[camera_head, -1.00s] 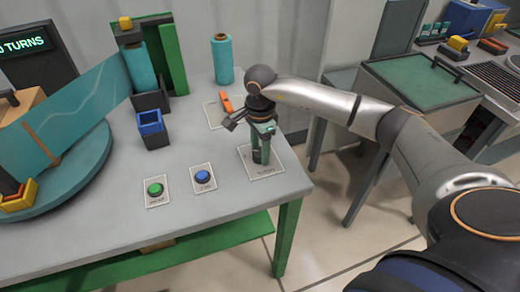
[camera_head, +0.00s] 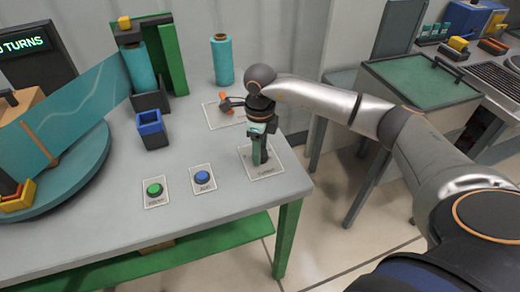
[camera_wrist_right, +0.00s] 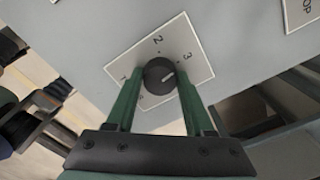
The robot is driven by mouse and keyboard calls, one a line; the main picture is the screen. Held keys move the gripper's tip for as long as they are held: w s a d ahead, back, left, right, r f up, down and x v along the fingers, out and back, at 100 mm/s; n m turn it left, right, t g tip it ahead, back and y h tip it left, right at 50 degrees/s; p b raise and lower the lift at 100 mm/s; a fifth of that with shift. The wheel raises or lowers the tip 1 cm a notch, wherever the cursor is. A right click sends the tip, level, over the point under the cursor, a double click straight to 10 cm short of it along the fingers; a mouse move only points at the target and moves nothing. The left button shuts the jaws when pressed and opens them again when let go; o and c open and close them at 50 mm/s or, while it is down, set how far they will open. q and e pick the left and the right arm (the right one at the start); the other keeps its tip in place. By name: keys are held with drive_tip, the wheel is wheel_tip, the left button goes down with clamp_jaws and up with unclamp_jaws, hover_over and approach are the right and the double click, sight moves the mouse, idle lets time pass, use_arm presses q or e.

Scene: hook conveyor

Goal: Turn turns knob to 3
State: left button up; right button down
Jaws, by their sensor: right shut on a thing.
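The turns knob (camera_wrist_right: 160,75) is a round black dial on a white plate marked with 1, 2 and 3, in the right wrist view. Its white pointer line points right and slightly up, roughly toward the 3 and perhaps a little below it. My right gripper (camera_wrist_right: 158,90) has its green fingers on either side of the knob and is shut on it. In the head view my right gripper (camera_head: 260,160) points down over the knob's white plate (camera_head: 270,173) near the table's right corner, hiding the knob. My left gripper is not in view.
A green button (camera_head: 155,189) and a blue button (camera_head: 202,177) sit left of the knob plate. A turntable (camera_head: 60,180) stands at the left.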

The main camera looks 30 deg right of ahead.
drive_tip(key=shift+m, duration=0.6)
drive_tip(key=shift+c, duration=1.4)
unclamp_jaws()
wheel_tip(320, 180, up, 13)
drive_tip(key=shift+f+b, duration=0.2)
drive_tip(key=shift+b, duration=0.1)
